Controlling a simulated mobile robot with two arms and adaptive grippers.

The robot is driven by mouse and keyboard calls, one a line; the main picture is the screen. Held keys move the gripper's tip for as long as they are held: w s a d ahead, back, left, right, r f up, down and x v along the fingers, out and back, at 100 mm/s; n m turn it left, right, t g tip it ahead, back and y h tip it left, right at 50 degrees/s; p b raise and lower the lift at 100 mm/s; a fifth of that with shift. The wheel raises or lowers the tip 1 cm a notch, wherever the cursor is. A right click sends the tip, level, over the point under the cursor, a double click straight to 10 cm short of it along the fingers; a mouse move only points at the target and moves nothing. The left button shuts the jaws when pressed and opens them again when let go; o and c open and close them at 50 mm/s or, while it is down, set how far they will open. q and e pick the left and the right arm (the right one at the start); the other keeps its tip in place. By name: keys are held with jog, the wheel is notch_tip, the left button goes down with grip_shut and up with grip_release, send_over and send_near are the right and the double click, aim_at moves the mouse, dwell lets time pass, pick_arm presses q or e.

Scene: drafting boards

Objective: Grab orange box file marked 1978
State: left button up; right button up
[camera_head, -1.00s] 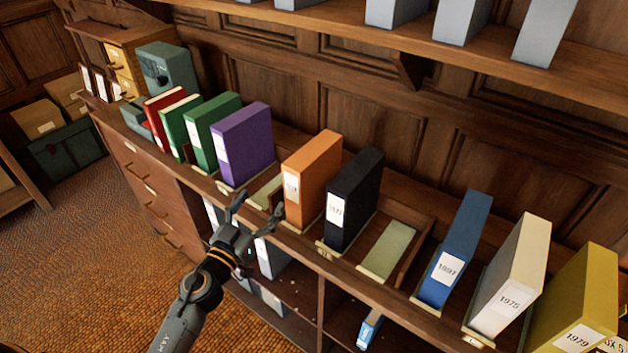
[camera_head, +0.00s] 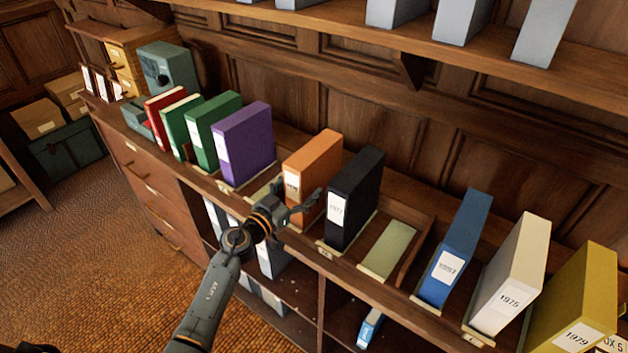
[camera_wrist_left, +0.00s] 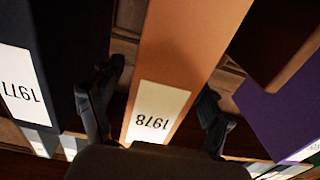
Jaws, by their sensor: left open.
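The orange box file (camera_head: 318,165) stands upright on the shelf between the purple and black files. Its white label reads 1978 in the left wrist view (camera_wrist_left: 185,50). My left gripper (camera_head: 295,197) is open at the label end of the orange file. In the left wrist view its fingers (camera_wrist_left: 157,112) are on either side of the file, one in the gap towards the black file, one towards the purple file. I cannot tell whether they touch it. My right gripper is not in view.
The black file (camera_head: 355,195), marked 1977, stands close on the right. The purple file (camera_head: 248,143) stands to the left, with an empty slot between. An empty slot (camera_head: 388,250) lies right of the black file. Blue, white and yellow files stand farther right.

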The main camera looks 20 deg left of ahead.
pick_arm(q)
jog(key=x, duration=0.3)
jog(key=shift+w+d, duration=0.1)
jog(key=shift+w, duration=0.25)
jog(key=shift+s, duration=0.1)
jog(key=c, duration=0.3)
grip_shut()
jog(key=shift+r, duration=0.2)
